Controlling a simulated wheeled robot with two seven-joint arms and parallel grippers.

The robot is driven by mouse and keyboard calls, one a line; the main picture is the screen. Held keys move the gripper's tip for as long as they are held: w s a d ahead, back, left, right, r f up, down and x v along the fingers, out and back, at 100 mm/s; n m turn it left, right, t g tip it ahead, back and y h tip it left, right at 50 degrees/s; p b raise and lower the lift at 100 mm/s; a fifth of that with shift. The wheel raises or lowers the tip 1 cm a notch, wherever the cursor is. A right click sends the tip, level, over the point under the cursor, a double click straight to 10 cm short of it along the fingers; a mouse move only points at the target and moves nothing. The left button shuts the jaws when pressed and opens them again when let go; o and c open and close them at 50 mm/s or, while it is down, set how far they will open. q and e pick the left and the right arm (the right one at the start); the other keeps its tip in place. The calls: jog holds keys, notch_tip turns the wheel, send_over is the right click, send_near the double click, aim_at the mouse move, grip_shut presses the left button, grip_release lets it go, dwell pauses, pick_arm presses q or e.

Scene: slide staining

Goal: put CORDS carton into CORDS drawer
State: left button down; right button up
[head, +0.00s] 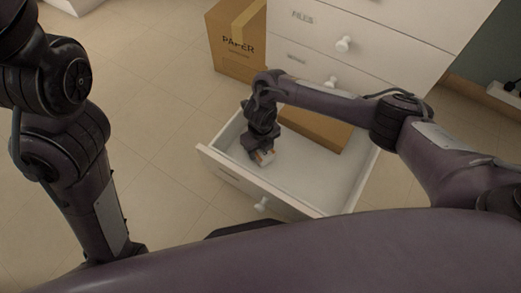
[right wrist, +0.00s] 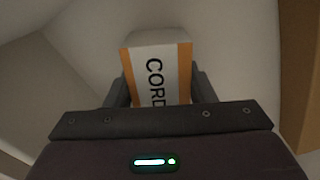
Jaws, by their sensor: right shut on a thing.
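The CORDS carton (right wrist: 155,75) is white with orange edges and black lettering, and it sits between the fingers of my right gripper (right wrist: 153,92) in the right wrist view. In the head view, my right gripper (head: 262,155) reaches down inside the open bottom drawer (head: 330,178), near its front left corner. A small part of the carton (head: 267,157) shows under it. I cannot tell whether the carton touches the drawer floor. The drawer's own label is too small to read. My left arm stands at the left; its gripper is not in view.
A brown box (head: 315,128) lies in the back of the drawer. The white cabinet (head: 385,35) rises behind, with closed drawers above. A brown PAPER carton (head: 235,45) stands on the floor left of the cabinet. The tiled floor (head: 155,110) at left is clear.

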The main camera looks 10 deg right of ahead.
jog(key=shift+f, duration=0.15)
jog(key=o, duration=1)
jog(key=shift+c, duration=0.2)
